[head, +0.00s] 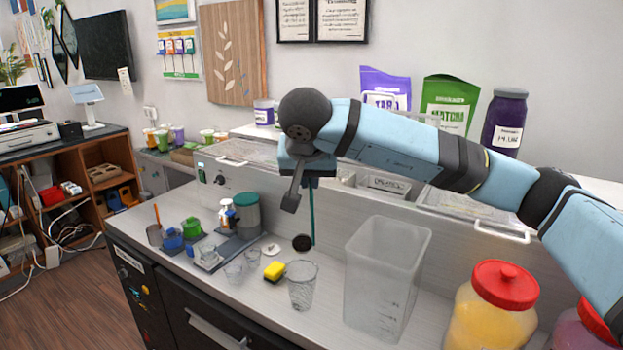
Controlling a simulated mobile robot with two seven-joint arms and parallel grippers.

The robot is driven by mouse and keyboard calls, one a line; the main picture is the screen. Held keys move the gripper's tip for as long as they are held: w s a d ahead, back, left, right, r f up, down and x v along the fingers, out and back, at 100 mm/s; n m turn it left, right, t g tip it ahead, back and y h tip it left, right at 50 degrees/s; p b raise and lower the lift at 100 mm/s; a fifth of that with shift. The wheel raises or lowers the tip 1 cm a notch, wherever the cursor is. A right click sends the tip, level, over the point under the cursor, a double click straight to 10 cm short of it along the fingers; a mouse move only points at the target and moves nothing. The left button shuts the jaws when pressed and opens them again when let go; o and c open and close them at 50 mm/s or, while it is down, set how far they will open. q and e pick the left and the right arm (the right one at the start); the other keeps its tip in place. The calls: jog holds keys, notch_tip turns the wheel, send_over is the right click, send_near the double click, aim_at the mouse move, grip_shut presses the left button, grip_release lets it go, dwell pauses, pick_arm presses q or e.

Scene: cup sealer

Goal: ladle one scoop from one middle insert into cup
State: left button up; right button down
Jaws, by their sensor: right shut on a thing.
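My right gripper (300,190) points down above the counter, seen partly from the side. It is shut on a ladle with a thin teal handle (312,215) that hangs straight down. The dark round bowl (302,243) at its lower end shows just above and behind a clear cup (302,286) in the picture. The cup stands upright on the counter and looks empty. I cannot tell whether the bowl holds anything. The inserts (384,184) sit in the raised unit behind, partly hidden by my right arm. My left gripper is not in view.
A red-lidded jar (492,308) is at the front right. Small clear cups, bottles and a grey-green canister (246,215) stand farther left.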

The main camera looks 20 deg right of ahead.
pick_arm(q)
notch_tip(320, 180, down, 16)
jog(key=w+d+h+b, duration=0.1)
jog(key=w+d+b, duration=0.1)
jog(key=b, duration=2.4)
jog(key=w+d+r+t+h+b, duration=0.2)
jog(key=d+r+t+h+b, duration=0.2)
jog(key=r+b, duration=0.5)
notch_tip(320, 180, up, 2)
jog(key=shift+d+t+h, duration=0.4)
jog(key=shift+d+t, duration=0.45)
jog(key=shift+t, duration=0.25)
pick_arm(e)
jog(key=s+a+f+t+h, duration=0.2)
jog(key=s+f+t, duration=0.3)
jog(key=f, duration=0.5)
jog(key=s+a+f+t+h, duration=0.2)
jog(key=s+a+f+t, duration=0.2)
jog(key=s+f, duration=0.6)
jog(key=shift+a+t+h, duration=0.3)
jog(key=shift+a+t, duration=0.1)
jog(key=shift+t, duration=0.2)
